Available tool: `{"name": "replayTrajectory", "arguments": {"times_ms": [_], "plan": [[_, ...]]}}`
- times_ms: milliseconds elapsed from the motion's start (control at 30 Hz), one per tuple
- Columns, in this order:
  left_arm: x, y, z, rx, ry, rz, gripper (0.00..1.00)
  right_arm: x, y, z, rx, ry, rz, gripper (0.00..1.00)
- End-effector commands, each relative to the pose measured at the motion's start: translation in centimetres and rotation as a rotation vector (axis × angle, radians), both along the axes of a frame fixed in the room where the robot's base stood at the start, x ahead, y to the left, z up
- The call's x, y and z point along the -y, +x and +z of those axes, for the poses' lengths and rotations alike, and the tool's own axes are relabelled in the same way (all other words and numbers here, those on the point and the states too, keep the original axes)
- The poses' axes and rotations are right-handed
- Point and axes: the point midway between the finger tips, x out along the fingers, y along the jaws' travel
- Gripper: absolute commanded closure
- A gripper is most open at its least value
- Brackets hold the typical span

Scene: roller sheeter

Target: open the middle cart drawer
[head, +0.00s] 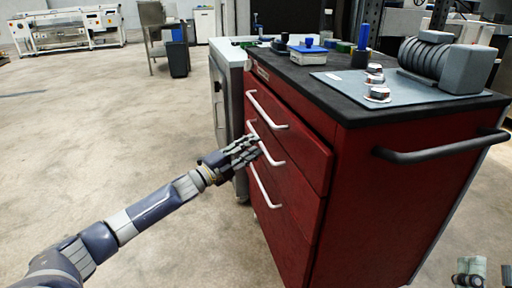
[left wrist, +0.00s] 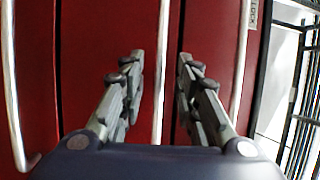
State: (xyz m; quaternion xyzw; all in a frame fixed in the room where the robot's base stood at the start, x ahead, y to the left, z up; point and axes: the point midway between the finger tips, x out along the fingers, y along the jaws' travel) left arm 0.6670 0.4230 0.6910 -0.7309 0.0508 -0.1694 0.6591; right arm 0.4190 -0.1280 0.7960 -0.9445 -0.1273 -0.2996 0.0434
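The red cart (head: 375,215) has three drawers stacked on its front, each with a pale bar handle. The middle drawer (head: 292,190) looks shut. Its handle (head: 272,158) is partly covered by my left gripper (head: 250,150), which is at that handle. In the left wrist view the left gripper (left wrist: 160,75) is open, with its two fingers apart and the middle handle (left wrist: 163,50) running between them. Contact with the handle cannot be told. My right gripper (head: 488,272) shows only in part at the bottom right corner, its fingers apart, away from the drawers.
The top handle (head: 267,112) and bottom handle (head: 262,186) lie close above and below. A dark side bar (head: 440,150) juts from the cart's right side. Weights and small tools lie on the black top (head: 330,75). A grey cabinet (head: 222,100) stands behind.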

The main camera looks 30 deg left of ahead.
Motion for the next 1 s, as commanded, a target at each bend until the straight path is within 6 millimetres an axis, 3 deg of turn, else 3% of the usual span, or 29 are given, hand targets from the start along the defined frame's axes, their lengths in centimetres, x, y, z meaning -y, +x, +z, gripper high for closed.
{"name": "replayTrajectory", "arguments": {"times_ms": [233, 633, 767, 1000], "plan": [[0.5, 1.8, 0.3, 0.000, -0.001, 0.001, 0.70, 0.1, -1.2, 1.4, 0.091, 0.026, 0.005, 0.60], [0.7, 2.1, 0.4, -0.001, -0.001, 0.001, 0.70, 0.2, -1.4, 1.7, 0.112, 0.032, 0.006, 0.60], [0.7, 2.1, 0.4, -0.001, -0.001, 0.000, 1.00, 0.2, -1.4, 1.7, 0.111, 0.033, 0.005, 0.60], [0.7, 2.1, 0.3, -0.002, -0.002, 0.001, 1.00, 0.2, -1.4, 1.7, 0.112, 0.032, 0.005, 0.60]]}}
